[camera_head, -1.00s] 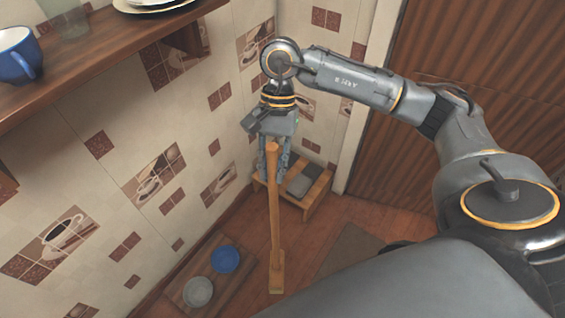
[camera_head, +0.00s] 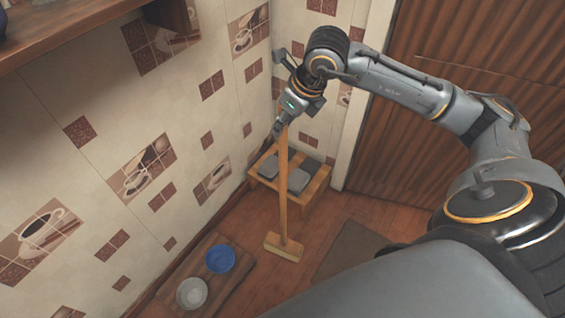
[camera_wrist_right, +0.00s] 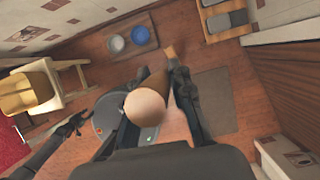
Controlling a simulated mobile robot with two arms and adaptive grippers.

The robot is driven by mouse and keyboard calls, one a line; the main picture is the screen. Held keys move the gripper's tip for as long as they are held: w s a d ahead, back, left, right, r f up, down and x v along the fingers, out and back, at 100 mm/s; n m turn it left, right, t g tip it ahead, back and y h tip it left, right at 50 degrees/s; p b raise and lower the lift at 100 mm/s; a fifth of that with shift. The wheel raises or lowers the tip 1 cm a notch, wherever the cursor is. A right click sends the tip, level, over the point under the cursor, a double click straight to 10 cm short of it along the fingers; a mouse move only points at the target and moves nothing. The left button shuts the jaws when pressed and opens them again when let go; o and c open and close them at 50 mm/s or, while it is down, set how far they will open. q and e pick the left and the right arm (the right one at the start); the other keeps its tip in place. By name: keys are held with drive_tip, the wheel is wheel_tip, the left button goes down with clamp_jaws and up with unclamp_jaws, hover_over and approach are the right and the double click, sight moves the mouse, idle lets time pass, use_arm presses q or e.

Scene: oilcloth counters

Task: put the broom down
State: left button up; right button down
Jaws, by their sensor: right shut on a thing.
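The broom (camera_head: 284,200) has a long pale wooden handle and a short wooden crossbar head (camera_head: 284,247). It stands nearly upright, head down at the floor; I cannot tell if the head touches it. My right gripper (camera_head: 279,128) is shut on the handle near its top. In the right wrist view, the rounded handle top (camera_wrist_right: 147,104) is close to the camera, between the right gripper's fingers (camera_wrist_right: 158,85), and the small head (camera_wrist_right: 170,52) is far below. A dark forked shape at left in that view may be my left gripper (camera_wrist_right: 74,122); its opening is unclear.
A low wooden stand with grey pads (camera_head: 318,184) is behind the broom. A wooden board (camera_head: 207,268) with a blue bowl (camera_head: 220,259) and a grey bowl (camera_head: 192,293) lies left. A dark mat (camera_head: 350,250) lies right. The tiled wall (camera_head: 180,110) is close on the left.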

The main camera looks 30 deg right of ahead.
drive_tip(key=w+d+f+m+p, duration=0.2)
drive_tip(key=w+d+f, duration=0.6)
drive_tip(key=w+f, duration=0.4)
drive_tip(key=shift+w+d+f+h+p, duration=0.15)
drive_tip(key=shift+w+f+h+p, duration=0.2)
drive_tip(key=shift+f+h+p, duration=0.1)
drive_tip(key=c, duration=1.2)
unclamp_jaws()
drive_tip(key=shift+f, duration=0.1)
drive_tip(key=shift+s, duration=0.1)
